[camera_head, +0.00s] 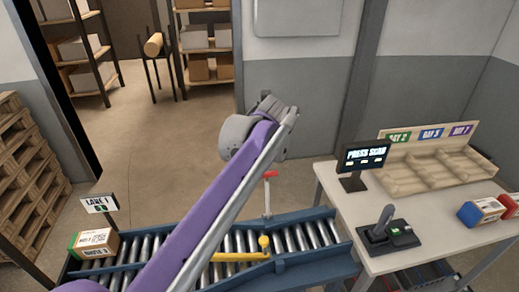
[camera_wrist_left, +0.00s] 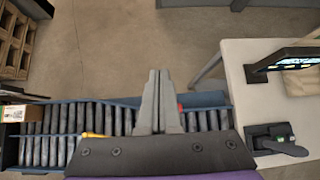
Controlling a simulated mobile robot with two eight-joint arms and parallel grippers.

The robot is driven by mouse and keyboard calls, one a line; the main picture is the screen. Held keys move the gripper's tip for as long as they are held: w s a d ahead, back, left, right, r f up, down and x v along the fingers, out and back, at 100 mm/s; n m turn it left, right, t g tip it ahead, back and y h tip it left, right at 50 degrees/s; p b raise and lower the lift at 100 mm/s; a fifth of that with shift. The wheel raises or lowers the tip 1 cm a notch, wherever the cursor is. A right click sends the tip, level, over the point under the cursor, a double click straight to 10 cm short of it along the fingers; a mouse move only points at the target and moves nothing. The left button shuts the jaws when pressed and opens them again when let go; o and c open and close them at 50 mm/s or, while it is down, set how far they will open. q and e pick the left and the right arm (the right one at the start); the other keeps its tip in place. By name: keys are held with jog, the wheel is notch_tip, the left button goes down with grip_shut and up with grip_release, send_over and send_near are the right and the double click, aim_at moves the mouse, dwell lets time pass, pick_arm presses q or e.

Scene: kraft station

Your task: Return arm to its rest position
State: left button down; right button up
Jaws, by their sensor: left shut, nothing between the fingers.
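My left arm, purple and grey, reaches up across the middle of the head view. Its wrist end hides the gripper's fingers there. In the left wrist view my left gripper (camera_wrist_left: 158,85) is shut and empty, its two fingers together, pointing over the roller conveyor and the floor. My right gripper is in neither view.
The roller conveyor (camera_head: 300,238) runs below the arm, with a yellow bar (camera_head: 240,257) and a red-topped post (camera_head: 268,190). A box (camera_head: 95,242) sits at its left end by the LANE 1 sign (camera_head: 100,204). The table (camera_head: 345,205) at right holds a screen (camera_head: 366,156) and bins (camera_head: 430,165).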

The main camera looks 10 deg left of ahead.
pick_arm(q)
jog(key=shift+w+r, duration=0.2)
jog(key=shift+r, duration=0.3)
jog(key=shift+s, duration=0.15)
jog(key=s+a+f+n, duration=0.2)
jog(key=s+f+n, duration=0.5)
jog(key=s+n, duration=0.3)
jog(key=s+a+f+n+g+h, duration=0.1)
jog(key=s+a+f+n, duration=0.2)
jog(key=s+f+n, duration=0.4)
jog(key=s+a+f+n+g+h, duration=0.1)
jog(key=s+a+f+n, duration=0.1)
jog(key=s+f+n, duration=0.6)
jog(key=s+n, duration=0.6)
jog(key=shift+s+a+n, duration=0.3)
jog(key=shift+s+a, duration=0.05)
